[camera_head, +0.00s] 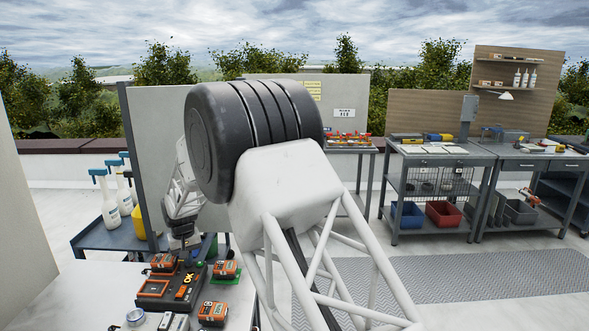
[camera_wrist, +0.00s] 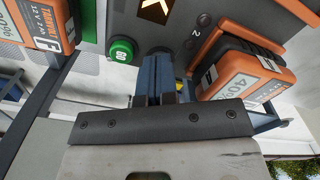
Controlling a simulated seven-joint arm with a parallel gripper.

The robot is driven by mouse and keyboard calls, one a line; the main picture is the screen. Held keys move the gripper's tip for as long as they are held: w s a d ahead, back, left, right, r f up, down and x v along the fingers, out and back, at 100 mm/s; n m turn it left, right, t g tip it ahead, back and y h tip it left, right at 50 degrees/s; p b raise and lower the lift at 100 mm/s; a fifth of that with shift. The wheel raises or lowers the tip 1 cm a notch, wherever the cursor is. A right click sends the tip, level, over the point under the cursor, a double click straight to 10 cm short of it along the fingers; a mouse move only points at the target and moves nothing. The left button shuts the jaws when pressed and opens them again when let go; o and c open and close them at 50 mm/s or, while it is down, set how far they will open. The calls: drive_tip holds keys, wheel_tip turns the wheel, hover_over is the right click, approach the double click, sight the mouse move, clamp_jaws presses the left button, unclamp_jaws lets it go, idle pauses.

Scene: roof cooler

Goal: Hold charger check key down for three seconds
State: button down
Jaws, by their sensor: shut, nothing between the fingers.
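The dark charger (camera_head: 178,292) stands on the light table at lower left, with an orange-lit display. In the wrist view the charger panel (camera_wrist: 215,12) fills the top, with a glowing display mark (camera_wrist: 155,9) and a green button (camera_wrist: 122,50) bearing a white symbol. My gripper (camera_wrist: 160,62) is shut and empty. Its blue-grey fingertips point at the panel just right of the green button, over a dark spot they partly hide. I cannot tell whether they touch it. Which button is the check key is not readable. In the head view my gripper (camera_head: 184,242) is above the charger's back edge.
Orange battery packs sit around the charger, one at right (camera_wrist: 245,75) and one at left (camera_wrist: 45,25) in the wrist view.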

wheel_tip(320, 180, up, 10)
idle(1.7)
drive_tip(key=s+d+r+m, duration=0.1)
drive_tip(key=s+d+r, duration=0.45)
drive_tip(key=d, duration=0.55)
drive_tip(key=s+d+r+m+t, duration=0.1)
drive_tip(key=s+d+r, duration=0.45)
drive_tip(key=d, duration=0.65)
drive_tip(key=s+d+r+m, duration=0.1)
drive_tip(key=s+d+r, duration=0.45)
drive_tip(key=d, duration=0.55)
drive_tip(key=s+d+f+m, duration=0.1)
drive_tip(key=s+d+f, duration=0.1)
drive_tip(key=s+d, duration=0.4)
drive_tip(key=s+d+f+m+t, duration=0.1)
drive_tip(key=s+d, duration=0.6)
drive_tip(key=s, duration=0.8)
drive_tip(key=s+d+f+m, duration=0.1)
drive_tip(key=s+d+f, duration=0.1)
drive_tip(key=s+d, duration=0.4)
drive_tip(key=s, duration=0.4)
drive_tip(key=shift+s+d+f+t, duration=0.2)
drive_tip(key=shift+s+f+t, duration=0.05)
drive_tip(key=shift+f+t, duration=0.1)
